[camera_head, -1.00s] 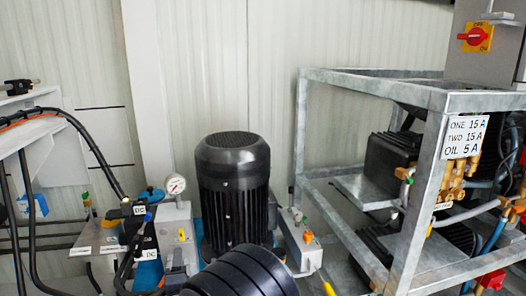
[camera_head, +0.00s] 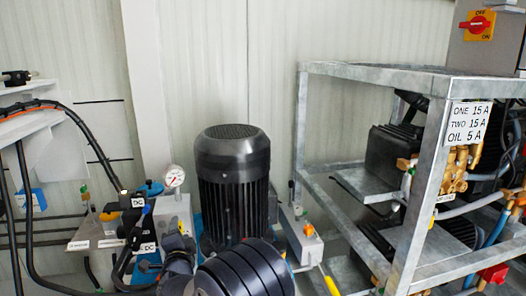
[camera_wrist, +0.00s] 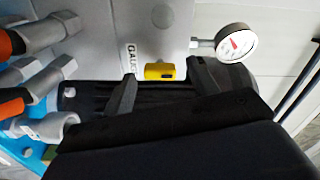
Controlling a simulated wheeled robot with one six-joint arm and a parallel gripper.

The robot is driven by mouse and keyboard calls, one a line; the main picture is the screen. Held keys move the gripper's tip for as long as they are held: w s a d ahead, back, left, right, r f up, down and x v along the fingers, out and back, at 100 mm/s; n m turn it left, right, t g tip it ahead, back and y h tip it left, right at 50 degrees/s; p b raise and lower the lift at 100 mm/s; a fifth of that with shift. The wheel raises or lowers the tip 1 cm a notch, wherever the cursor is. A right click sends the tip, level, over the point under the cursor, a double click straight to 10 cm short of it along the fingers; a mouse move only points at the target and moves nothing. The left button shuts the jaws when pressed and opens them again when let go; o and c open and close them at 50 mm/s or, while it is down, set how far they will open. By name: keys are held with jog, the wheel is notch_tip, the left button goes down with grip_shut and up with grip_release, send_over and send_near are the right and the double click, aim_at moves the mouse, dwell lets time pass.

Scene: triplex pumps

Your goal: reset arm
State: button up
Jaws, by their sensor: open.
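My gripper (camera_wrist: 163,72) is open in the wrist view, with its two dark fingers apart. A yellow fitting (camera_wrist: 160,71) on a grey block marked "GAUGE" (camera_wrist: 130,30) shows between and beyond the fingertips. I cannot tell whether the fingers touch the block. Nothing is seen held. In the head view, dark parts of my arm (camera_head: 245,270) show at the bottom middle, in front of the black motor (camera_head: 233,185).
A pressure gauge (camera_head: 173,177) stands left of the motor and also shows in the wrist view (camera_wrist: 236,43). Hoses (camera_head: 75,120) hang at left. A metal frame (camera_head: 425,200) with pumps stands at right, a red switch (camera_head: 477,25) above it.

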jog(key=shift+s+d+n+p, duration=0.1)
jog(key=shift+s+n+p, duration=0.15)
jog(key=shift+n+p, duration=2.15)
jog(key=shift+s+n+p, duration=0.2)
jog(key=shift+n+p, duration=2.1)
jog(key=shift+n, duration=0.15)
jog(key=shift+s+d+n+p, duration=0.1)
jog(key=shift+s+n+p, duration=0.15)
jog(key=shift+n+p, duration=2.15)
